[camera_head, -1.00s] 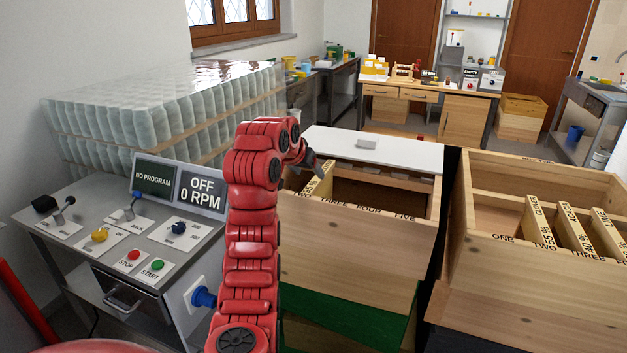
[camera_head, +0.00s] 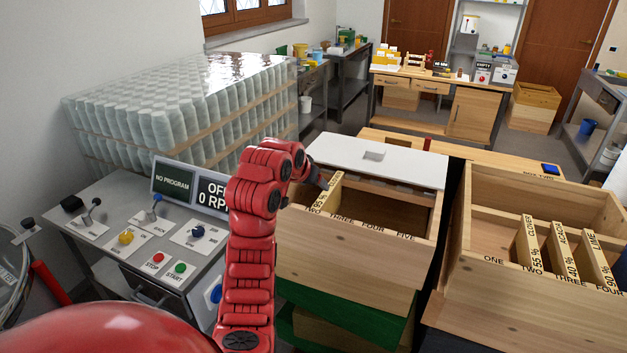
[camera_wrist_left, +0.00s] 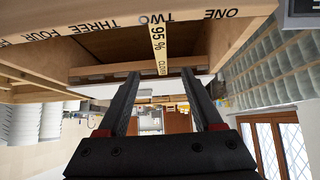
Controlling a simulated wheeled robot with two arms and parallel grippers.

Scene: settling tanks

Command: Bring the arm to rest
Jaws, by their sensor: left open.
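My red left arm rises in the head view and bends over the near left corner of the middle wooden box (camera_head: 345,255). Its dark left gripper (camera_head: 323,184) is small there, beside a frame (camera_head: 331,184) in the box. In the left wrist view the gripper (camera_wrist_left: 166,82) shows two separated black fingers with nothing held between them. The frame (camera_wrist_left: 158,42) marked 95 % stands at slot TWO beyond the fingertips, apart from them as far as I can tell. My right gripper is not in view.
A control bench (camera_head: 130,240) with levers, buttons and a NO PROGRAM display (camera_head: 173,180) stands left, before wrapped jars (camera_head: 200,110). A white lid (camera_head: 340,155) covers the box's back. The right box (camera_head: 500,285) holds several labelled frames. A workbench (camera_head: 440,85) stands behind.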

